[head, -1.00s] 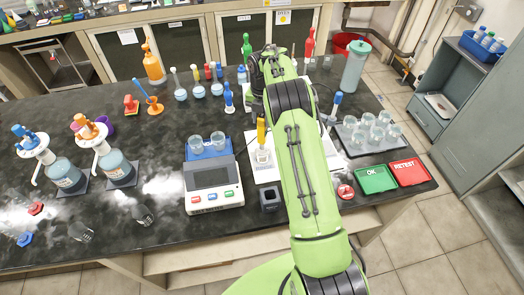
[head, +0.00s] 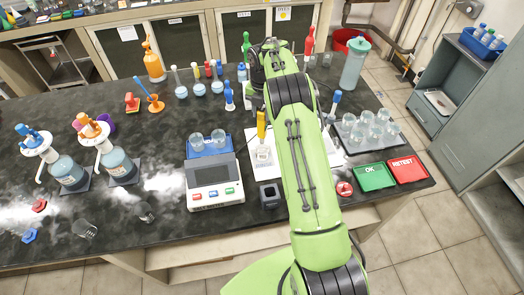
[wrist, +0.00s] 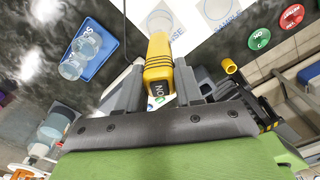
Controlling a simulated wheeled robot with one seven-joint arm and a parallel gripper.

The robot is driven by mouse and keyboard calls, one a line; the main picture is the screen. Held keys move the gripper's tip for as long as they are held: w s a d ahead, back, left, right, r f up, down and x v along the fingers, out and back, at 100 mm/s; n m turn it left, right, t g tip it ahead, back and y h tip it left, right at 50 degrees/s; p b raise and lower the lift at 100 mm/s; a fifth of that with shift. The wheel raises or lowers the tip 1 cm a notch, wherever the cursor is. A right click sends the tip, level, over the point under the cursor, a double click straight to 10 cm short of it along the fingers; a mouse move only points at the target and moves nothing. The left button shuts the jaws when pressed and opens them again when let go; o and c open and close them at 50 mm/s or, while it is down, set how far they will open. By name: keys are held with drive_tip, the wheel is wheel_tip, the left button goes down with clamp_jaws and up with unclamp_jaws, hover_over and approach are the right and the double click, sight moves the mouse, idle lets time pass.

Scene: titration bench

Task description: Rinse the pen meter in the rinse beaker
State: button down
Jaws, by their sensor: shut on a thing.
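The yellow pen meter (head: 261,124) stands upright over the white work sheet (head: 264,175) in the head view. In the wrist view, the yellow body of the pen meter (wrist: 159,62) sits between the two grey fingers of my gripper (wrist: 152,84), which are shut on it. A clear glass beaker (wrist: 161,20) stands on a printed circle, partly labelled "SE", just beyond the meter. In the head view the glass below the meter is small and faint. The meter's lower tip is hidden, so I cannot tell whether it is inside the beaker.
A scale-like instrument (head: 214,182) and a blue tray with beakers (head: 210,149) stand left of the sheet. A dark square holder (head: 270,195) sits in front. A grey tray of beakers (head: 385,146) and the green OK tray (head: 375,176) and red RETEST tray (head: 409,169) lie right.

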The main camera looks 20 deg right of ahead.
drive_tip(key=shift+r, duration=0.1)
idle(0.3)
drive_tip(key=shift+r+p, duration=1.25)
drive_tip(key=shift+r, duration=0.2)
drive_tip(key=shift+f, duration=0.1)
drive_tip(key=shift+d, duration=0.1)
